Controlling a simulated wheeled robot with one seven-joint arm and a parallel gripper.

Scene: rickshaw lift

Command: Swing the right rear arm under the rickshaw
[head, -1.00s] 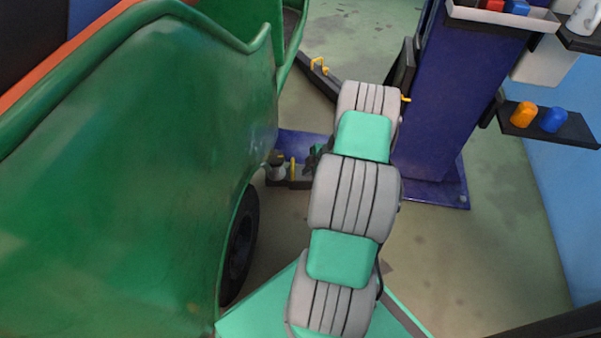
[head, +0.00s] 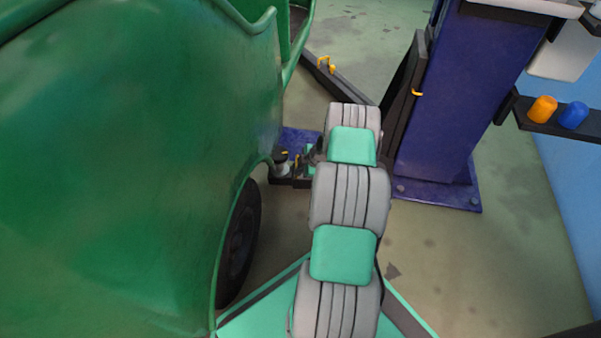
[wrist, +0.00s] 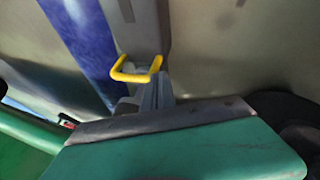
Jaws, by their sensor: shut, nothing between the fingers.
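The green rickshaw (head: 130,180) fills the left of the head view, with its rear wheel (head: 240,240) below the body. The near lift arm (head: 283,182) shows low beside the wheel, with a round pad and a small yellow handle (head: 298,165). Its pad end is close to the rickshaw's lower edge; I cannot tell how far under it lies. My gripper (head: 309,158) is low beside this handle, partly hidden by my own arm. It is shut and empty; contact with the handle cannot be told. A yellow handle (wrist: 136,70) on a grey bar shows in the wrist view.
The blue lift post (head: 450,95) and its base plate (head: 440,194) stand right of my arm. Another lift arm (head: 345,82) with a yellow handle lies farther back. A shelf (head: 560,125) with orange and blue items is at right. Floor is clear at lower right.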

